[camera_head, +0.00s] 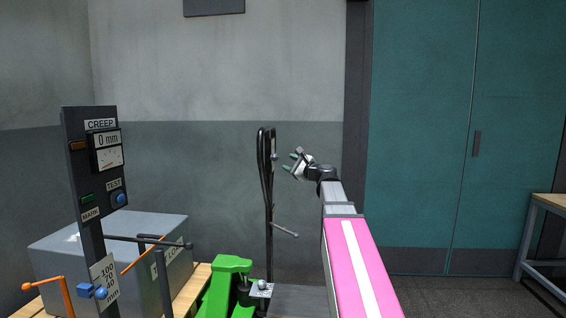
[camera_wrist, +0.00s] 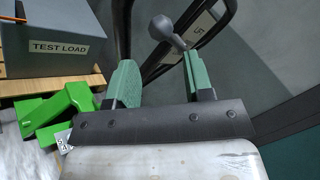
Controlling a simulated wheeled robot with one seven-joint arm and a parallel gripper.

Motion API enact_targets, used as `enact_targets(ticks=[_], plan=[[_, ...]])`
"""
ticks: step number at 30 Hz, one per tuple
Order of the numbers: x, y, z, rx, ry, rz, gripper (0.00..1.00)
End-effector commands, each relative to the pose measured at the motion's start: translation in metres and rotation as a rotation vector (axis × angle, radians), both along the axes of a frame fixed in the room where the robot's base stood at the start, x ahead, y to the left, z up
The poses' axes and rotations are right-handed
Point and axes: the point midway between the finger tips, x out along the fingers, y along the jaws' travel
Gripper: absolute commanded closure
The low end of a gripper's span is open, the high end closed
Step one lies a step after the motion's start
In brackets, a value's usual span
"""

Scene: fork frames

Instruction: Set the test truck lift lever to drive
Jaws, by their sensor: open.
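A tall black handle with a looped top (camera_head: 265,165) stands in the middle of the head view. A small grey lever (camera_head: 275,157) shows at its upper right side. In the wrist view the lever's round knob (camera_wrist: 160,27) and short rod show beside a plate with markings (camera_wrist: 202,28), which I cannot read fully. My gripper (camera_head: 296,162) is open, just right of the handle's upper part. In the wrist view its green fingers (camera_wrist: 160,68) are apart, with the lever knob beyond and between their tips. I cannot tell whether anything touches.
A green frame (camera_head: 230,272) stands at the handle's lower left. A grey box marked TEST LOAD (camera_wrist: 55,45) sits on a wooden pallet (camera_wrist: 60,85). A gauge post marked CREEP (camera_head: 85,175) stands at left. A light rod (camera_head: 285,230) sticks out from the handle's lower shaft.

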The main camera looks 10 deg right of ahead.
Motion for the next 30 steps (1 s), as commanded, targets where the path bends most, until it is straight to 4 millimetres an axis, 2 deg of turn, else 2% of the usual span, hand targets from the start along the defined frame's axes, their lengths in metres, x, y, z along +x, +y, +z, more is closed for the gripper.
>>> enact_targets(ticks=[3, 13, 17, 18, 20, 22, 26, 30], plan=[[-0.008, -0.005, -0.001, 0.000, 0.000, 0.000, 0.53], [-0.009, -0.007, -0.001, 0.000, 0.000, 0.001, 0.53], [-0.010, -0.004, -0.009, -0.022, 0.004, 0.003, 0.95], [-0.011, 0.000, -0.017, -0.048, 0.010, 0.006, 1.00], [-0.014, 0.006, -0.037, -0.107, 0.021, 0.014, 1.00], [-0.019, 0.018, -0.068, -0.208, 0.038, 0.033, 1.00], [-0.035, 0.042, -0.143, -0.456, 0.078, 0.096, 1.00], [-0.061, 0.062, -0.224, -0.727, 0.114, 0.201, 1.00]])
